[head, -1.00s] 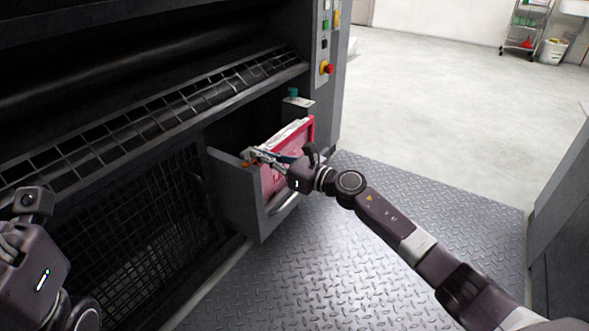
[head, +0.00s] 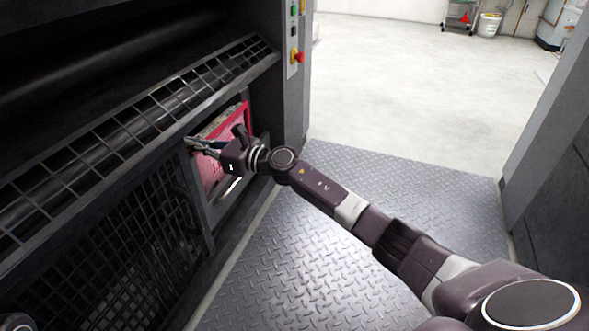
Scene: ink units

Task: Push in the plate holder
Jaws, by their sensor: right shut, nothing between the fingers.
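The plate holder, a drawer-like tray with a grey front (head: 228,196), sits in the lower opening of the dark machine, close to flush with the machine's side. A pink-red plate or frame (head: 212,172) stands in it. My right gripper (head: 192,144) is shut and lies at the holder's upper edge, across the pink piece; its fingertips are small and dark, so exact contact is hard to tell. My left arm (head: 14,322) shows only as a sliver at the lower left corner; its gripper is not visible.
A metal grid guard (head: 150,108) runs above the holder, and a mesh panel (head: 135,245) lies left of it. A control column with buttons (head: 295,45) stands to the right. The diamond-plate floor (head: 330,250) is clear. A grey cabinet (head: 550,170) borders the right.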

